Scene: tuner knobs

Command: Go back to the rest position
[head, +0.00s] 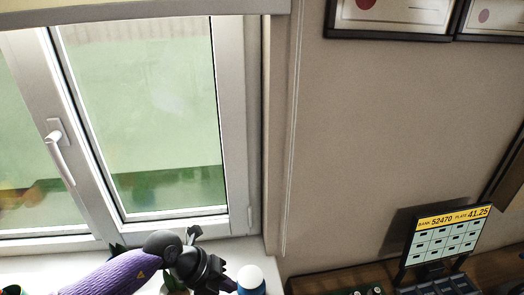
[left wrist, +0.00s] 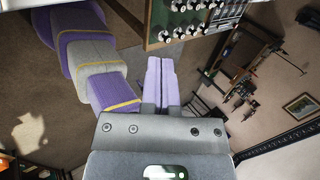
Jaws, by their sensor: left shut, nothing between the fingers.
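My left gripper (head: 226,285) is at the bottom of the head view, at the end of my purple arm, in front of the window sill. Its tips are close to the lower edge of the picture, left of a blue bottle with a white cap. In the left wrist view its two purple fingers (left wrist: 160,80) lie together, shut with nothing between them. A panel with several knobs (left wrist: 190,22) shows at the top of that view, beyond the fingertips and apart from them. My right gripper is in neither view.
A window with a handle (head: 60,150) fills the left of the head view. The blue bottle (head: 250,282) stands near the sill. A display board (head: 447,236) stands on a wooden desk (head: 330,278) at the lower right. Open floor (left wrist: 120,55) shows in the wrist view.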

